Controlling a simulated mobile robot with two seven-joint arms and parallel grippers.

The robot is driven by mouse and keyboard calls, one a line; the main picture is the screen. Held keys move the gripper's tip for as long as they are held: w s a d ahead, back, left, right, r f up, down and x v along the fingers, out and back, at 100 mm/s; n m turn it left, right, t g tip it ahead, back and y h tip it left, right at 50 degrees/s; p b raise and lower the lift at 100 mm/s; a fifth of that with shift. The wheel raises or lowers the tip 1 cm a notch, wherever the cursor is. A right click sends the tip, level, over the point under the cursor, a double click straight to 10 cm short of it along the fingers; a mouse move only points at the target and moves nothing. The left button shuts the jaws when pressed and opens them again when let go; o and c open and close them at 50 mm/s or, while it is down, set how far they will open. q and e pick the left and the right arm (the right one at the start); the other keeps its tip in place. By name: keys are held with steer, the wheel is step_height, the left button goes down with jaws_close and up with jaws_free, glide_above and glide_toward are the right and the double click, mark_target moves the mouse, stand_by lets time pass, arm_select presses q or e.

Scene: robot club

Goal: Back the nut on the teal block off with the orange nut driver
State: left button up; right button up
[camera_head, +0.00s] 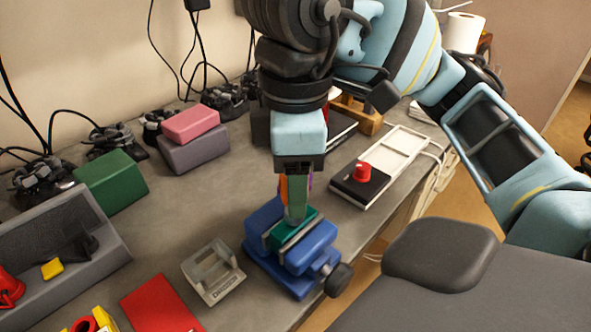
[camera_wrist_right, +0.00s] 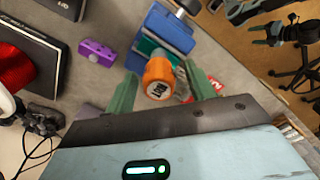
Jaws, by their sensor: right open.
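The teal block (camera_head: 311,222) is clamped in a blue vise (camera_head: 262,260) on the grey bench. The orange nut driver (camera_wrist_right: 159,75) stands over the teal block (camera_wrist_right: 147,47), its labelled end toward the wrist camera. In the head view only a sliver of orange (camera_head: 283,188) shows beside the fingers. My right gripper (camera_head: 295,214) points down just above the block. Its green fingers (camera_wrist_right: 160,80) are open, one on each side of the driver's handle, with gaps visible. The nut is hidden under the driver. My left gripper is not in view.
A grey labelled stand (camera_head: 213,272) and a red mat (camera_head: 160,304) lie left of the vise. A black box with a red knob (camera_head: 363,172) is to the right. A purple block (camera_wrist_right: 97,52) lies nearby. Green (camera_head: 110,181) and pink (camera_head: 190,125) blocks stand further back.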

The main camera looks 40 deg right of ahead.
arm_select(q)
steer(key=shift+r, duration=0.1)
arm_select(e)
steer(key=shift+r+m+p, duration=0.1)
steer(key=shift+m+p, duration=0.2)
steer(key=shift+m, duration=0.8)
steer(key=m, duration=0.4)
steer(key=shift+p, duration=0.4)
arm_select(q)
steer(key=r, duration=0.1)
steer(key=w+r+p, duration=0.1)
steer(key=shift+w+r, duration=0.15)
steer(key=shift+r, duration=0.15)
arm_select(e)
steer(key=m, duration=0.6)
